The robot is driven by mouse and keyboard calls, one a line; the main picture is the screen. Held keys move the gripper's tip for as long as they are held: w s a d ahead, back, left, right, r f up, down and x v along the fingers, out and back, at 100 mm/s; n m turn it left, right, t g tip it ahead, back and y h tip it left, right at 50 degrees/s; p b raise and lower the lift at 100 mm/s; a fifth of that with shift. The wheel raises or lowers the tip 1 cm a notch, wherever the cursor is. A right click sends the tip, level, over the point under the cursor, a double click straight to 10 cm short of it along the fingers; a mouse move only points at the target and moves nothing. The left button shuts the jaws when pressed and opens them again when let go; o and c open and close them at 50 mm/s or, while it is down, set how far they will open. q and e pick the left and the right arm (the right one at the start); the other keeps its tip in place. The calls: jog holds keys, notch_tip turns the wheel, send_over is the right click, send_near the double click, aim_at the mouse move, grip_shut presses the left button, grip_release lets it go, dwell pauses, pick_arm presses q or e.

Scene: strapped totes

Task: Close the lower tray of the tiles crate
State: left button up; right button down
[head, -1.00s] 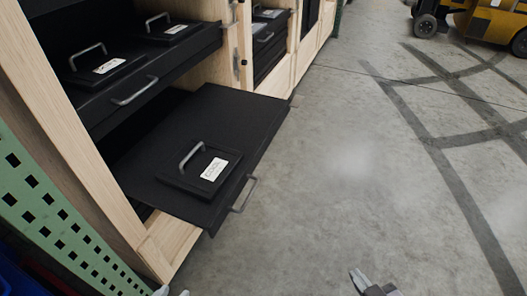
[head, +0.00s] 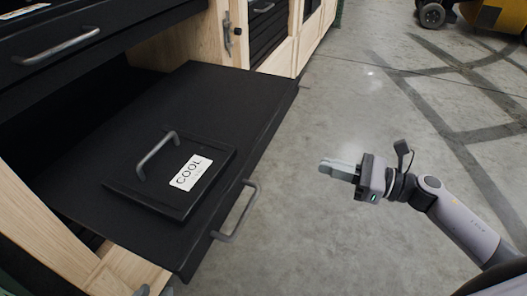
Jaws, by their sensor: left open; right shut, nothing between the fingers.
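The lower tray (head: 250,100) is black and pulled well out of the wooden crate (head: 198,38). Its grey bar handle (head: 236,212) is on the front edge. A black lid (head: 207,206) with its own grey handle and a white label lies on the tray; the label seems to begin with "COOL". My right gripper (head: 322,168) is shut and empty over the floor, to the right of the tray handle and apart from it. Only the tips of my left gripper (head: 154,291) show at the bottom edge, below the tray's near corner; it is open.
An upper black tray (head: 110,22) with a grey handle sits above and left of the lower one. More wooden crates (head: 288,48) stand beyond. The concrete floor (head: 330,90) to the right is clear, and a yellow vehicle (head: 495,14) stands far off.

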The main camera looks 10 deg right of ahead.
aim_at(258, 148)
jog(key=x, duration=1.2)
jog(key=shift+w+a+r, duration=0.1)
jog(key=shift+a, duration=0.1)
jog(key=shift+w+a, duration=0.35)
jog(key=shift+a, duration=0.2)
